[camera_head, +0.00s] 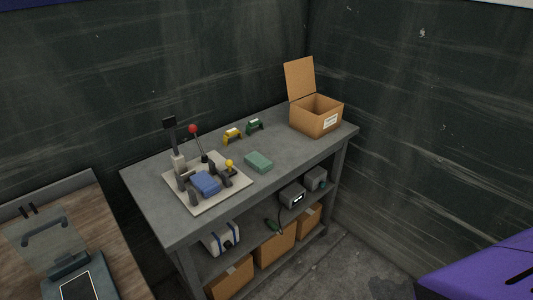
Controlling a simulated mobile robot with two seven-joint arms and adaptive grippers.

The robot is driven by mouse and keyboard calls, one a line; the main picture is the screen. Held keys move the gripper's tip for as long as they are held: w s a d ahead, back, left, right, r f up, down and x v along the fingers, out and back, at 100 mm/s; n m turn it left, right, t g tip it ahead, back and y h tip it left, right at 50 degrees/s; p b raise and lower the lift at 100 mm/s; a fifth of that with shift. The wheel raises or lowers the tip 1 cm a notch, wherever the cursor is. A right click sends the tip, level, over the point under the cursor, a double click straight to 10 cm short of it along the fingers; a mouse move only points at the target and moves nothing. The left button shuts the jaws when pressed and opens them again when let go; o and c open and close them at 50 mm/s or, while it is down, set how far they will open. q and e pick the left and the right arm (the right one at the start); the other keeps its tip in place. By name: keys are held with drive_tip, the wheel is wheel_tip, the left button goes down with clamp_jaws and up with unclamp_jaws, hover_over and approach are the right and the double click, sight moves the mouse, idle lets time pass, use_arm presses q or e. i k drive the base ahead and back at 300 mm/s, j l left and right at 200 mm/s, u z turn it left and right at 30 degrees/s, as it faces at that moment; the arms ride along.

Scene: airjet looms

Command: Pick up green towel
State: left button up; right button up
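A green folded towel (258,162) lies flat on the grey workbench (270,140), near the middle of its front edge. It is just right of a light base plate and apart from it. Nothing touches or covers the towel. Neither of my grippers shows in the head view.
A fixture plate (235,187) with a red-knobbed lever and a blue folded cloth (206,183) stands left of the towel. Behind are small yellow (233,135) and green (255,126) items. An open cardboard box (317,114) stands at the right end. The bench right of the towel is clear.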

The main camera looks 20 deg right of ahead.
sight(261, 164)
drive_tip(key=i+l, duration=0.15)
drive_tip(key=l, duration=0.2)
drive_tip(key=i+l, duration=0.2)
drive_tip(key=l, duration=0.15)
drive_tip(key=i+l, duration=0.15)
drive_tip(key=l, duration=0.2)
